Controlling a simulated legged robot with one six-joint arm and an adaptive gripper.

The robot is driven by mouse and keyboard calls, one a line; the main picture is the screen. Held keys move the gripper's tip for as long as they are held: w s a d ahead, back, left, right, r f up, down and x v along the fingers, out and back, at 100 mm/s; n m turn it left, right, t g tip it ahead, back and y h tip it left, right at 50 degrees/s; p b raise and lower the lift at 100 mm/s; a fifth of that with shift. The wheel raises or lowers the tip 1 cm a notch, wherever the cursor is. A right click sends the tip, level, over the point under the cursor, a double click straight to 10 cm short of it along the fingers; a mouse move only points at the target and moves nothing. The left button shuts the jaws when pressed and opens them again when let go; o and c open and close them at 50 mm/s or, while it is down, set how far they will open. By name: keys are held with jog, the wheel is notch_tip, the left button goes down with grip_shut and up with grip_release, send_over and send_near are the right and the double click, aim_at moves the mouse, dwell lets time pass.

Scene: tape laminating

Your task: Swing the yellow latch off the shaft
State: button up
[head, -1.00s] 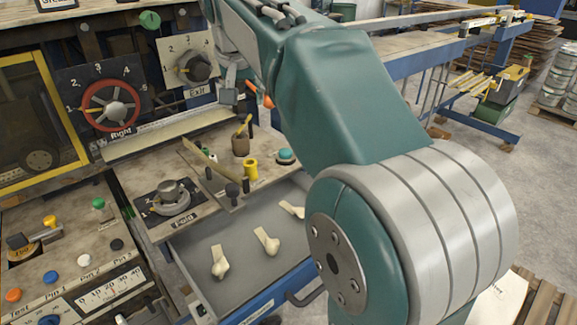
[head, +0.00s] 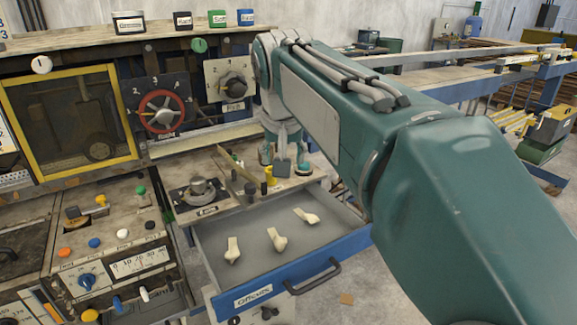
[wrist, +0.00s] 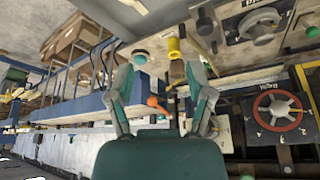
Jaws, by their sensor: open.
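A small yellow upright cylinder (head: 269,174) stands on the worn bench top (head: 225,205) beside my gripper (head: 282,158). It also shows in the wrist view (wrist: 174,48), just beyond and between the fingers. A thin bar (head: 243,170) stands to its left. I cannot tell which part is the latch and which the shaft; my arm and the small size hide the detail. My gripper also shows in the wrist view (wrist: 165,85), with its two teal and grey fingers spread apart. It points down over the bench and holds nothing visible.
An open grey drawer (head: 325,240) with three cream pieces lies in front of the bench top. A red handwheel (head: 163,112) and a black dial (head: 234,88) are behind. A teal-topped knob (head: 303,169) stands right of the gripper. An orange knob (wrist: 155,101) shows between the fingers.

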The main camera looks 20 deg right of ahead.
jog(key=shift+s+a+f, duration=0.15)
jog(key=shift+s, duration=0.4)
